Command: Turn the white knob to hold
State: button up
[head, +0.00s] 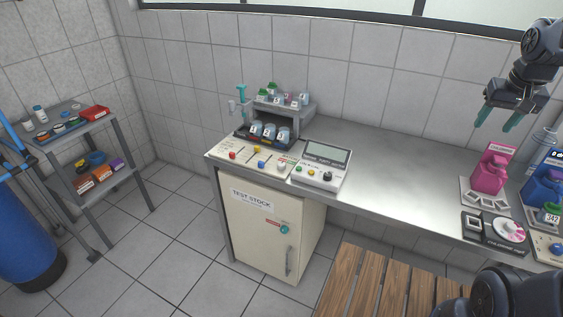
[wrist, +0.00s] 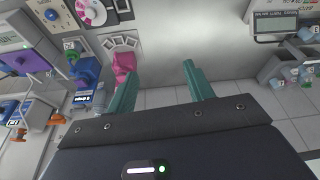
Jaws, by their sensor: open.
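My gripper (head: 497,120) is raised at the upper right of the head view, above the right end of the bench, open with nothing between its fingers. Its green fingers also show spread apart in the wrist view (wrist: 158,72). Several small coloured knobs, including what looks like a white knob (head: 282,167), are on the cream panel (head: 224,150) at the bench's left end. A white and pink dial (head: 510,230) is on a dark unit at the right, also in the wrist view (wrist: 91,11). Neither is touched. No "hold" marking is readable.
A grey meter (head: 328,155) with a display and knobs stands beside the cream panel. A small rack (head: 308,110) holds bottles behind it. A pink bottle (head: 491,168) and blue container (head: 541,188) stand at the right. The bench's middle (head: 400,175) is clear.

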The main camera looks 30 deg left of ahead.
jog(key=w+a+f+n+g, duration=0.1)
jog(key=w+a, duration=0.7)
jog(key=a, duration=0.5)
jog(key=n+g, duration=0.3)
jog(key=n, duration=0.1)
send_over(281, 164)
notch_tip(281, 164, down, 23)
notch_tip(281, 164, down, 10)
jog(key=shift+w+f, duration=0.15)
jog(key=c, duration=1)
